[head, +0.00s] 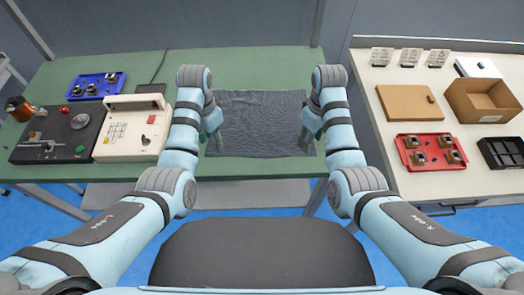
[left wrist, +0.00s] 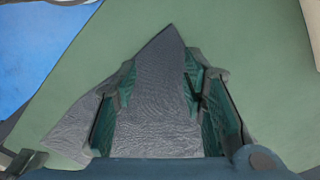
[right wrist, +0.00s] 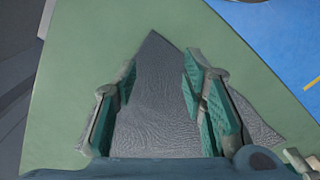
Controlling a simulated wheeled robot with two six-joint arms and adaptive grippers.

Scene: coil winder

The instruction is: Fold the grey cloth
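The grey cloth (head: 262,122) lies spread flat on the green table (head: 270,62) in the head view, with faint wrinkles. My left gripper (head: 213,143) is at its left edge and my right gripper (head: 306,140) at its right edge, both pointing down. In the left wrist view the fingers stand apart over the cloth (left wrist: 165,85), with a pointed corner reaching beyond the tips. The right wrist view shows the same, with a corner of the cloth (right wrist: 153,60) beyond the parted fingers. I cannot tell whether the fingertips touch the cloth.
A dark control unit (head: 58,135) and a cream keypad box (head: 130,128) stand on the left of the green table, with a blue tray (head: 97,86) behind. A white side table at right holds a red tray (head: 430,152), a cardboard box (head: 484,100) and a black bin (head: 502,153).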

